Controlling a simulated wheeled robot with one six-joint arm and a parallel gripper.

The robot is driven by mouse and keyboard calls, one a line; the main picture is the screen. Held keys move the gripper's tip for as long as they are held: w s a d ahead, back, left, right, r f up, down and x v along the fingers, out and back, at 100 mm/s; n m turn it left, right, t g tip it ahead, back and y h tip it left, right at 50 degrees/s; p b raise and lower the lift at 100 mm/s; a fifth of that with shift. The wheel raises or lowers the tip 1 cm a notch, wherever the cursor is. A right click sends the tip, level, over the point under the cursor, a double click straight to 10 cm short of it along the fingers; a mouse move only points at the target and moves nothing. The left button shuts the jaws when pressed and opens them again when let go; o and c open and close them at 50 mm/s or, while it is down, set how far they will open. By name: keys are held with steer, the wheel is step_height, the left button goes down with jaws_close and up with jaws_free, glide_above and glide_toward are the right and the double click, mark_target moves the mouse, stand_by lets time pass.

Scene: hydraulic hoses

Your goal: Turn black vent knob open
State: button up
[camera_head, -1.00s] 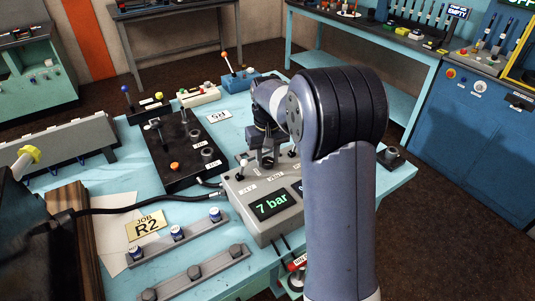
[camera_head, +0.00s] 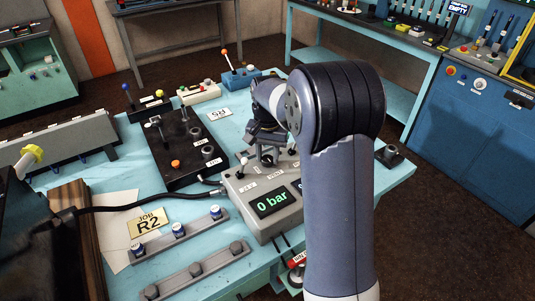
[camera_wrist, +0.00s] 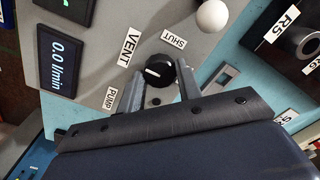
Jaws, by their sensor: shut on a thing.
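The black vent knob (camera_wrist: 159,71) sits on the grey control box, seen in the wrist view between the labels VENT (camera_wrist: 130,47) and SHUT (camera_wrist: 173,39). Its white mark points left, toward the VENT label. My gripper (camera_wrist: 157,84) is shut on the knob, one finger on each side. In the head view my gripper (camera_head: 268,158) reaches down onto the top of the box (camera_head: 240,207), and my arm hides part of it. The box's display (camera_head: 272,200) reads 0 bar. A second display (camera_wrist: 66,62) reads 0.0 l/min.
A white-balled lever (camera_wrist: 211,15) stands close to the knob. A black block with ports (camera_head: 178,150) lies left of the box. A black hose (camera_head: 140,208) runs to the box. Bottle-like blue-capped fittings (camera_head: 178,230) stand on a rail in front.

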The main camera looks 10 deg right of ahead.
mark_target(268, 158)
stand_by(0.3)
steer(key=o, duration=1)
steer(key=shift+c, duration=0.2)
steer(key=shift+r, duration=0.1)
step_height(268, 158, up, 11)
steer(key=shift+b, duration=0.4)
steer(key=shift+f, duration=0.2)
step_height(268, 158, down, 11)
steer(key=shift+r+p, duration=0.2)
steer(key=shift+p, duration=0.25)
steer(key=shift+f, duration=0.1)
